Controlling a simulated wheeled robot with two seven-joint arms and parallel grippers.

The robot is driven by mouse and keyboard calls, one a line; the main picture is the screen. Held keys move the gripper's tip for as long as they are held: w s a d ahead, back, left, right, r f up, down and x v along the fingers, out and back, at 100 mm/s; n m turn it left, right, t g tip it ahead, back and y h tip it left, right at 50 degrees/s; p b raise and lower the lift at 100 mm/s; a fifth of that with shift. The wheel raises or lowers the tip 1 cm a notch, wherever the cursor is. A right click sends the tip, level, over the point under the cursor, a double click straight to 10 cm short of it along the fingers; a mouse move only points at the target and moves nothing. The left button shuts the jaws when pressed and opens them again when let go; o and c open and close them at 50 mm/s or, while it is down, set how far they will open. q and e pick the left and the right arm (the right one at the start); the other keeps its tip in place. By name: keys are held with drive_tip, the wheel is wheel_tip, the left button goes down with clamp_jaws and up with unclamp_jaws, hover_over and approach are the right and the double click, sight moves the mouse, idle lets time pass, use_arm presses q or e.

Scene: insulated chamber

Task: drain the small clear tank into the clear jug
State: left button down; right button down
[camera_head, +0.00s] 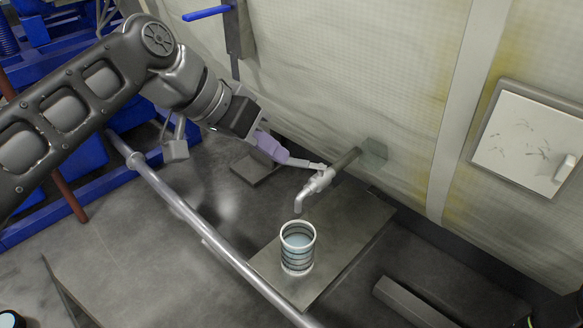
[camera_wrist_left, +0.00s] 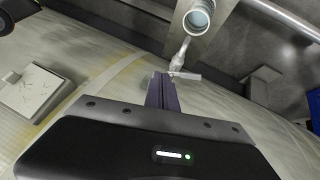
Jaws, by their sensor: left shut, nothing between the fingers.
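The clear jug (camera_head: 298,262), banded with dark rings and bluish inside, stands upright on a grey plate under the tap's spout. Its round mouth shows at the top of the left wrist view (camera_wrist_left: 198,19). The metal tap (camera_head: 316,186) comes out of the padded wall on a pipe, with its spout bent down. Its pale lever (camera_wrist_left: 186,75) sticks out sideways. My left gripper (camera_head: 284,158) is shut and empty, its purple fingers (camera_wrist_left: 162,88) close to the lever; I cannot tell whether they touch. I cannot make out a separate clear tank. My right gripper is not in view.
A long metal rail (camera_head: 190,213) runs diagonally in front of the plate (camera_head: 340,262). Blue framework (camera_head: 85,160) stands at the left. A white hatch (camera_head: 525,143) is on the wall at the right. A beam (camera_head: 413,303) lies at the lower right.

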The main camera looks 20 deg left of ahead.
sight(304, 164)
use_arm(q)
drive_tip(key=a+f+m, duration=0.1)
drive_tip(key=m, duration=0.3)
drive_tip(key=a+f+m+y, duration=0.1)
drive_tip(key=m, duration=0.3)
drive_tip(key=a+f+m, duration=0.1)
drive_tip(key=a+m, duration=0.1)
drive_tip(key=m, duration=0.2)
drive_tip(key=shift+a+f, duration=0.1)
drive_tip(key=shift+f, duration=0.05)
drive_tip(key=w+d+f+p, duration=0.1)
drive_tip(key=w+d+f, duration=0.1)
drive_tip(key=w+f, duration=0.6)
drive_tip(key=shift+w+d+p, duration=0.2)
drive_tip(key=shift+w+p, duration=0.15)
drive_tip(key=shift+w, duration=0.25)
